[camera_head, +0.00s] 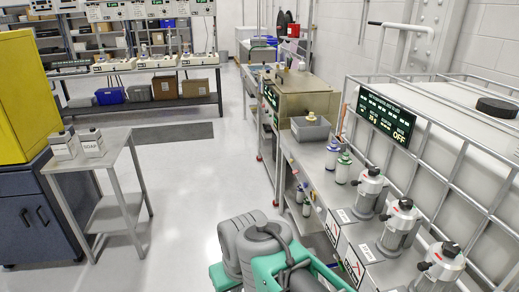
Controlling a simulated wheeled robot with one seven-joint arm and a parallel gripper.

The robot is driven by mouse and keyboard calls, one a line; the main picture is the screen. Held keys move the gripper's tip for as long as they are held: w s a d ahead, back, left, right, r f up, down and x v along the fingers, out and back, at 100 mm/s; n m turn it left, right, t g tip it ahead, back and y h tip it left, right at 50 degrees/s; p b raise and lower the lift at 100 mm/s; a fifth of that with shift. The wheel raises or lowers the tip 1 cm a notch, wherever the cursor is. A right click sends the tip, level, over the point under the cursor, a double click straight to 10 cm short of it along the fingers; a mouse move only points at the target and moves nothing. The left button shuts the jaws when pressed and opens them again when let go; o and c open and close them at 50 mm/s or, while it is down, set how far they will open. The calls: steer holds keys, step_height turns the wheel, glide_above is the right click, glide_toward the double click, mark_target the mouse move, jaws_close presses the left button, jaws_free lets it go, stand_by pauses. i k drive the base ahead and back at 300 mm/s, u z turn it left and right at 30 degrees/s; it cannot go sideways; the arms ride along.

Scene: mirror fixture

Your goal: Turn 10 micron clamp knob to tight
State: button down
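Three grey filter housings with black top knobs stand in a row on the metal bench at the right. The far one has a black knob (374,171), the middle one a black knob (406,204) and the near one a black knob (450,249). Each housing has a small red part near its top. I cannot read which one is marked 10 micron, nor tell how tight any knob is. White label plates (366,252) lie on the bench beside the housings. My gripper is not in view.
A dark panel (386,116) reading OFF hangs on the metal cage behind the housings. A small metal table (108,153) with two soap containers stands left. The grey floor (185,185) between is clear.

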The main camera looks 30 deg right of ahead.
mark_target(404, 203)
steer(key=z, duration=1.95)
